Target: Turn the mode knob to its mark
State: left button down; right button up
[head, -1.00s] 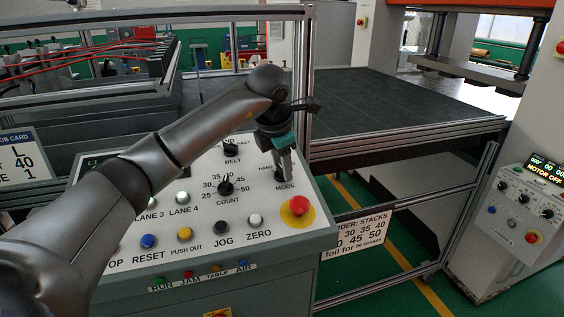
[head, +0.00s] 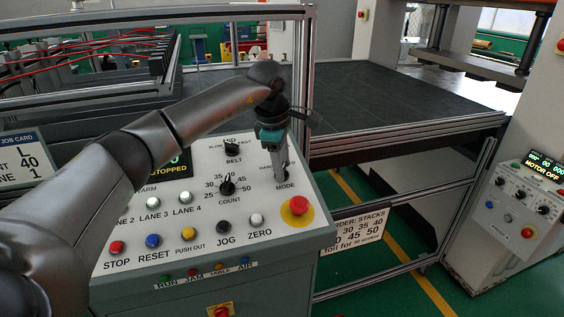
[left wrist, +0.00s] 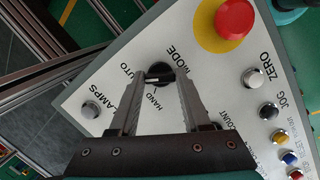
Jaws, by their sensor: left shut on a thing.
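The mode knob (left wrist: 163,76) is a small black knob with a white pointer line, on the white sloping face of the control panel. In the left wrist view it sits between the fingertips, with the labels HAND, AUTO and MODE around it. The pointer lies towards the HAND and AUTO side; its exact alignment is hard to tell. My left gripper (left wrist: 165,75) is shut on the knob. In the head view my left gripper (head: 280,168) points down at the knob above the MODE label, and its fingers mostly hide the knob. My right gripper is not in view.
A red emergency stop (head: 299,205) on a yellow disc stands close to the knob. The COUNT knob (head: 227,187) and BELT knob (head: 232,149) are left of it, with several push buttons along the front. A metal frame post (head: 302,90) rises behind my gripper.

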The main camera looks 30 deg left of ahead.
pick_arm(q)
jog(key=shift+m, duration=0.4)
jog(key=shift+c, duration=1.8)
grip_release()
jog(key=shift+r, duration=0.55)
jog(key=b+v, duration=0.2)
jog(key=v, duration=1.2)
